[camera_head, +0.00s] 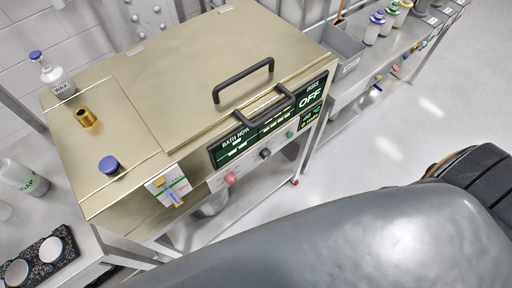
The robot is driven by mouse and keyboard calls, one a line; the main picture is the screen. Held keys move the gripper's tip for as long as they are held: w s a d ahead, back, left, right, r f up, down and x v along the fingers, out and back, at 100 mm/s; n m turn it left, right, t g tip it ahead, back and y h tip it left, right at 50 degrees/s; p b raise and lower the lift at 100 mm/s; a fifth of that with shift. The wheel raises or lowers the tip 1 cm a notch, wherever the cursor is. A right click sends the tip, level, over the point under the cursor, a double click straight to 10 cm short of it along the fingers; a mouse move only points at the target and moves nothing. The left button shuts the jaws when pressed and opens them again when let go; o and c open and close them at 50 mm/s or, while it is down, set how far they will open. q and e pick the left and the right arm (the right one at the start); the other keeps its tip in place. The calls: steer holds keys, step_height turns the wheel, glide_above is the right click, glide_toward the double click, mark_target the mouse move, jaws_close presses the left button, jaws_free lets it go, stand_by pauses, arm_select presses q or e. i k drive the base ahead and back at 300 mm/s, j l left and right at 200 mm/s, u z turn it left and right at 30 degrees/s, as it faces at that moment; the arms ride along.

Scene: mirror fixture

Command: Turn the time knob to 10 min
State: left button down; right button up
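A large beige-gold bath machine (190,70) fills the middle left, with a dark display panel (245,143) on its front edge reading "BATH NOW" and "OFF". On the front face below the panel are a dark round knob (265,154), a green button or knob (290,134) and a red knob or button (232,178). I cannot read their labels or settings, so I cannot tell for sure which is the time knob. My large grey arm link spans the bottom and right, in front of the machine and apart from its controls. No gripper fingers show.
Two black handles (243,80) stand on the lid and front edge. A card (168,186) hangs at the front. A grey bin (345,50) and bottles stand right. The floor (400,125) is clear.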

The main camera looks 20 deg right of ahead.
mark_target(265, 154)
steer(key=z, duration=0.9)
